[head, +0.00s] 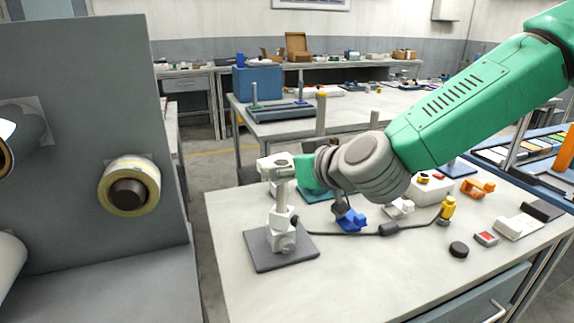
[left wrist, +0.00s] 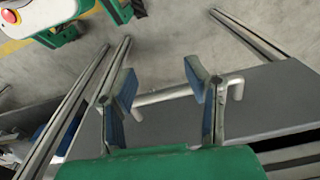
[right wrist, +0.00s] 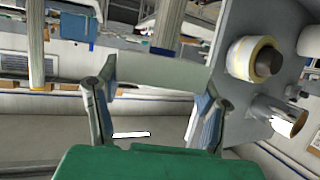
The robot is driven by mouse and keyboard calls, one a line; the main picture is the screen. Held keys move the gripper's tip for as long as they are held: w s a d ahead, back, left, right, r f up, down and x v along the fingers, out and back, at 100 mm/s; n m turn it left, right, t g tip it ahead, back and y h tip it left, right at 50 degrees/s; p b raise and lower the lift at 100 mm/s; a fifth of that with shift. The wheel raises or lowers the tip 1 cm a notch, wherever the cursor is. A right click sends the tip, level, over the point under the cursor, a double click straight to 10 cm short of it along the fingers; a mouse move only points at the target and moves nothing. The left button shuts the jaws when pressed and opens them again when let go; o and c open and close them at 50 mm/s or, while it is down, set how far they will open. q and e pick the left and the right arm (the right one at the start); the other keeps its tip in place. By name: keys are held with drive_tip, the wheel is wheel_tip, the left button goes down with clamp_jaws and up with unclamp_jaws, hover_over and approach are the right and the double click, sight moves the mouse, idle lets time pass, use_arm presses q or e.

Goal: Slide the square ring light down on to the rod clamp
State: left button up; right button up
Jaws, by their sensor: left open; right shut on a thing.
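The rod clamp (head: 283,238) is a pale upright fitting on a dark square base plate (head: 262,250) at the table's front left. A pale post rises from it to a pale block at the top (head: 272,164). My right gripper (head: 290,171) is at that top, its fingers mostly hidden. In the right wrist view it is shut on a pale flat piece (right wrist: 160,73), which seems to be the square ring light. Its full square outline does not show, and whether it touches the post cannot be told. My left gripper (left wrist: 160,88) is open and empty, seen only in its wrist view.
A black cable (head: 340,233) runs right from the clamp past a blue clamp (head: 350,219) to a yellow fitting (head: 447,208). A black puck (head: 459,249) lies to the right. A grey panel with a film reel (head: 130,187) stands left. The table's front is clear.

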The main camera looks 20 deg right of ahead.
sight(284, 207)
drive_tip(key=shift+a+f+b, duration=0.2)
drive_tip(key=shift+f+b, duration=1.05)
drive_tip(key=shift+f, duration=0.7)
drive_tip(key=shift+f+b, duration=1.65)
drive_tip(key=shift+f, duration=0.8)
drive_tip(key=shift+f, duration=0.35)
drive_tip(key=o, duration=1.4)
drive_tip(key=shift+f, duration=0.1)
drive_tip(key=shift+d, duration=0.1)
